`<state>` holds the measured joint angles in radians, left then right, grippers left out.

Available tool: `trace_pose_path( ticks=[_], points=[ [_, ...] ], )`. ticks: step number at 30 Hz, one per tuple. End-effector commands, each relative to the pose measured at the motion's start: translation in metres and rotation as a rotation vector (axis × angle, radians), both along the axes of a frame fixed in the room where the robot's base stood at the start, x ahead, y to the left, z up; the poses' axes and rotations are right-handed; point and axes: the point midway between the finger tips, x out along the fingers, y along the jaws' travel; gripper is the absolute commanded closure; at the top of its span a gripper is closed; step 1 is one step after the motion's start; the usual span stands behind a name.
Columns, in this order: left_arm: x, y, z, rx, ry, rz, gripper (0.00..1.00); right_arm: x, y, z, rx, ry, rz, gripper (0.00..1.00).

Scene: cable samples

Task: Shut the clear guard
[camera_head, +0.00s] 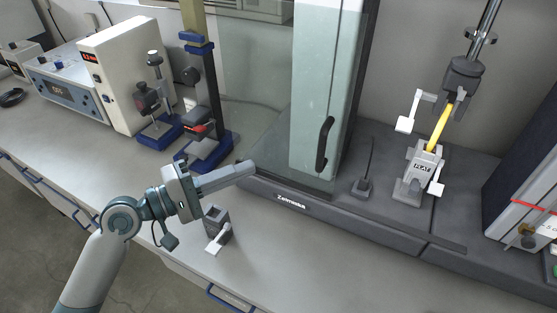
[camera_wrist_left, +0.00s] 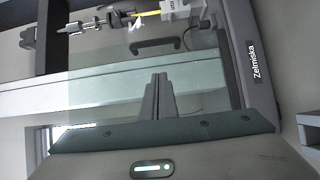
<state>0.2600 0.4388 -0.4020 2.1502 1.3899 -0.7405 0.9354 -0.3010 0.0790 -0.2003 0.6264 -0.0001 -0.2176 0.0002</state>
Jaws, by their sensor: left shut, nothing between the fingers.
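The clear guard (camera_head: 278,142) is a tinted see-through pane at the left of the testing machine, with a black bar handle (camera_head: 324,145) near its right side. It stands away from the front of the test space, which is uncovered. My left gripper (camera_head: 250,168) is shut and empty, its fingertips near the pane's lower left corner; I cannot tell whether they touch it. In the left wrist view the shut fingers (camera_wrist_left: 158,95) point at the guard (camera_wrist_left: 205,62), with the handle (camera_wrist_left: 155,45) beyond them. My right gripper is out of view.
A yellow sample (camera_head: 440,126) is held in the machine above a grip marked FLAT (camera_head: 420,170). A small grey block (camera_head: 216,222) sits on the bench below my left gripper. Blue-based stands (camera_head: 207,150) are behind it. The front bench is mostly clear.

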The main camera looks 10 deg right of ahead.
Motion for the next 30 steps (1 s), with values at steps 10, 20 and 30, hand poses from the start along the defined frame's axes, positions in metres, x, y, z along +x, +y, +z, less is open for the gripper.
trace_pose_path(
  ticks=[10,20,30],
  points=[
    [0.012,-0.03,0.004,-0.003,0.002,-0.001,1.0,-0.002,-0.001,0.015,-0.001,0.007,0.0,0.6],
    [0.034,-0.083,0.004,-0.002,0.002,-0.001,1.0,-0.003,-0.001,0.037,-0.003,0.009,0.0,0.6],
    [0.024,-0.122,0.001,0.0,0.002,-0.001,1.0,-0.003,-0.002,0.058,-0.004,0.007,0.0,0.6]
  ],
)
